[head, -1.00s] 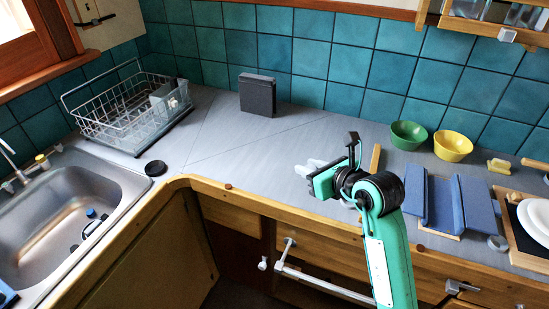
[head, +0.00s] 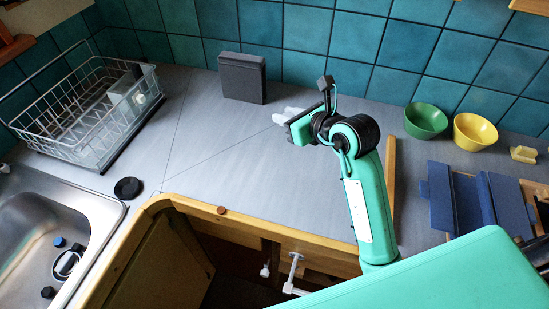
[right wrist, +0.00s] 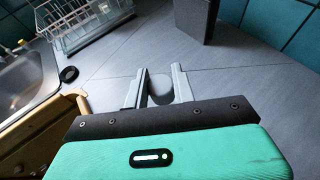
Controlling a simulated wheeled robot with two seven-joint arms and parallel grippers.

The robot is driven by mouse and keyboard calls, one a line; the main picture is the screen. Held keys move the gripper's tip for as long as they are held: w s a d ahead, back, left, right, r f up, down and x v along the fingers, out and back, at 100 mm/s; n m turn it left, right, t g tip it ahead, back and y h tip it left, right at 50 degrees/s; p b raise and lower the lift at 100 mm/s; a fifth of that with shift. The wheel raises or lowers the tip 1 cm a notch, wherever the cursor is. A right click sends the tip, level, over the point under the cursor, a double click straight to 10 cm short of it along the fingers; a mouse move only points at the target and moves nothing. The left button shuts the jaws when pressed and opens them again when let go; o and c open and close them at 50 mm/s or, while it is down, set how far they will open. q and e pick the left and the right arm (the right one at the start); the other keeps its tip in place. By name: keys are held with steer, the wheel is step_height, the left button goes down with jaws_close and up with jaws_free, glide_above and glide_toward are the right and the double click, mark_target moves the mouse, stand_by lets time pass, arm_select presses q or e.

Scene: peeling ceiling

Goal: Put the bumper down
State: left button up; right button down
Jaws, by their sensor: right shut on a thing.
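The bumper (right wrist: 160,90) looks like a small rounded grey piece. It shows in the right wrist view between the two light grey fingers of my right gripper (right wrist: 158,85), which is shut on it. In the head view my right gripper (head: 283,116) is over the grey countertop (head: 240,165), in front of the dark upright block; the bumper cannot be made out there. I cannot tell whether the bumper touches the countertop. My left gripper is not in view.
A dark block (head: 242,78) stands by the tiled wall. A wire dish rack (head: 75,130) and the sink (head: 50,215) are at left, with a black disc (head: 128,188) nearby. Green (head: 425,120) and yellow (head: 474,131) bowls stand at right. The counter's middle is clear.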

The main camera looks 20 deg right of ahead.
steer(key=p, duration=0.2)
glide_above(285, 173)
step_height(285, 173, down, 15)
steer(key=shift+f, duration=2.2)
steer(key=shift+f, duration=0.1)
steer(key=c, duration=1.2)
jaws_free()
steer(key=shift+o, duration=0.2)
